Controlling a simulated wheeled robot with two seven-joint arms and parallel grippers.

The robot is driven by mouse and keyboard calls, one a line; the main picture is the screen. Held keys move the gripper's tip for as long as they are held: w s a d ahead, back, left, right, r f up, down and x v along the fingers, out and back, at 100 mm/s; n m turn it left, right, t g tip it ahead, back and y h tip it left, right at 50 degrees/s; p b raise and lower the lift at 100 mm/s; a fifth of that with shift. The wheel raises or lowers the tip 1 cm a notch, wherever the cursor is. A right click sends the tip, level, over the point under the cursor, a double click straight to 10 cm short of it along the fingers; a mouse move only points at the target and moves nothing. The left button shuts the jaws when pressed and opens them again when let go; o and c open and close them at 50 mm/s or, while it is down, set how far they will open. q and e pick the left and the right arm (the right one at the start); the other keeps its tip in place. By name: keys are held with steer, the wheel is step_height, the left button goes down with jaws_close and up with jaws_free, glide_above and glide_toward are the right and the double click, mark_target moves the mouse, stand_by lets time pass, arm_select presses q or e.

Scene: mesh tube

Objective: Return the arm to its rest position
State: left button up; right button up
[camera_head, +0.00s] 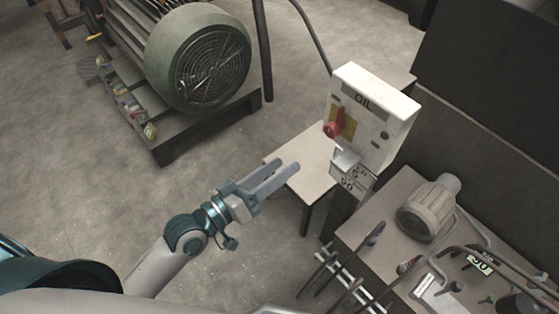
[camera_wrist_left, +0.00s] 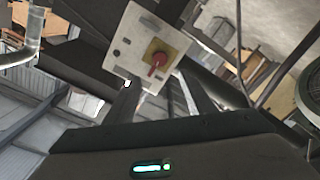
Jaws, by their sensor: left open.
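My left gripper (camera_head: 271,179) reaches in from the lower left in the head view. Its two fingers are apart with nothing between them. In the left wrist view the gripper's fingers (camera_wrist_left: 158,100) point toward a white control box (camera_wrist_left: 143,48) with a red knob (camera_wrist_left: 158,60) on a yellow plate. In the head view the control box (camera_head: 372,115), marked OIL, stands to the right of the gripper, and the fingertips are apart from it. My right gripper is not in view.
A small pale table (camera_head: 305,165) stands behind the gripper. A large green motor (camera_head: 198,60) sits on a dark base at upper left. A bench (camera_head: 375,258) with a small motor (camera_head: 429,208) and pipes is at lower right. The concrete floor at left is open.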

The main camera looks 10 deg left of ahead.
arm_select(q)
steer(key=a+f+g+y, duration=0.2)
steer(key=a+f+y, duration=0.15)
steer(key=f, duration=1.25)
steer(key=a+f+g+y, duration=0.1)
steer(key=a+f+y, duration=0.3)
steer(key=f, duration=1.2)
steer(key=s+a+f+g+y, duration=0.1)
steer(key=s+a+f+g, duration=0.15)
steer(key=s+f, duration=0.45)
steer(key=s+a+f+g, duration=0.2)
steer(key=s+a+f, duration=0.1)
steer(key=f, duration=0.7)
steer(key=s+a+f+m+g, duration=0.1)
steer(key=s+f+g, duration=0.1)
steer(key=s+f, duration=0.3)
steer(key=s+f+m+g+y, duration=0.1)
steer(key=s+f, duration=0.5)
steer(key=s, duration=0.8)
steer(key=s+a+f+m+g+y+b, duration=0.1)
steer(key=s+f+g, duration=0.2)
steer(key=s+f, duration=0.3)
steer(key=s, duration=0.4)
steer(key=shift+a, duration=0.3)
steer(key=shift+c, duration=0.7)
